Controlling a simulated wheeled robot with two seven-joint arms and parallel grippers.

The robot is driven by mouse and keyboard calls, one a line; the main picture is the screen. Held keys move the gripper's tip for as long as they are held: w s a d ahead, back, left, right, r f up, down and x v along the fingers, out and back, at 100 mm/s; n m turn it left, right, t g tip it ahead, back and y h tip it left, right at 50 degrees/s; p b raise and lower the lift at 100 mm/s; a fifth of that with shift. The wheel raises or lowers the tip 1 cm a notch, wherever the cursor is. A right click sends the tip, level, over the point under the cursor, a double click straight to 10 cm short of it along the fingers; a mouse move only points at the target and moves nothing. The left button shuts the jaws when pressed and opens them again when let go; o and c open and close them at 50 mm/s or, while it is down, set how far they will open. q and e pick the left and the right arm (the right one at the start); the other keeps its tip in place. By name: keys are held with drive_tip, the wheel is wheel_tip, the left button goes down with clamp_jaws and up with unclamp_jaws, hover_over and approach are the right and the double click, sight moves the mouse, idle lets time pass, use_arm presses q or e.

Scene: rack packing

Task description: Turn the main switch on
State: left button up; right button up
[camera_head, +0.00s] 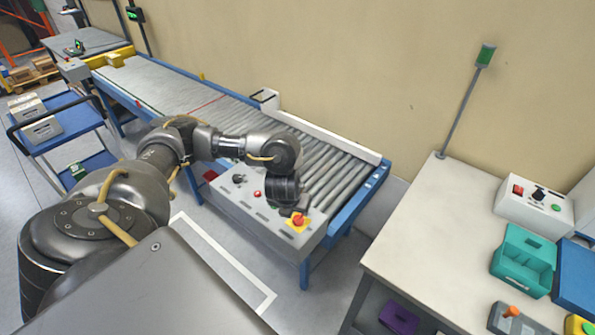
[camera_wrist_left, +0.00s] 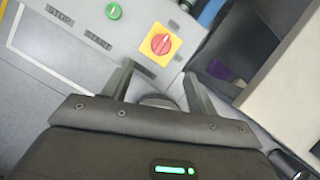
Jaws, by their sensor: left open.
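The main switch (camera_head: 297,221) is a red rotary knob on a yellow square plate, at the right end of the grey control panel (camera_head: 262,222) on the conveyor's near end. In the left wrist view the switch (camera_wrist_left: 161,44) shows whole, with a pale mark on its knob running diagonally. My left gripper (camera_head: 290,209) is just above the panel, close to the switch, and partly hidden by its own wrist. In the left wrist view the gripper (camera_wrist_left: 158,82) has its two fingers apart and empty, with the switch beyond the fingertips. My right gripper is out of view.
The panel also carries a red button (camera_head: 257,194), a black knob (camera_head: 239,179) and a green button (camera_wrist_left: 113,11). A roller conveyor (camera_head: 175,96) runs back along the wall. A white table (camera_head: 430,250) at right holds a teal bin (camera_head: 523,262) and a white control box (camera_head: 535,207).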

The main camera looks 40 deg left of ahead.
use_arm(q)
drive_tip(key=b, duration=0.4)
hover_over(298, 218)
drive_tip(key=s+d, duration=0.1)
drive_tip(key=s, duration=0.2)
wheel_tip(298, 218, down, 5)
drive_tip(key=x, duration=0.4)
drive_tip(key=shift+w+f, duration=0.2)
drive_tip(key=shift+w, duration=0.15)
drive_tip(key=shift+w+a+f, duration=0.15)
drive_tip(key=shift+w+f, duration=0.05)
drive_tip(key=shift+f, duration=0.25)
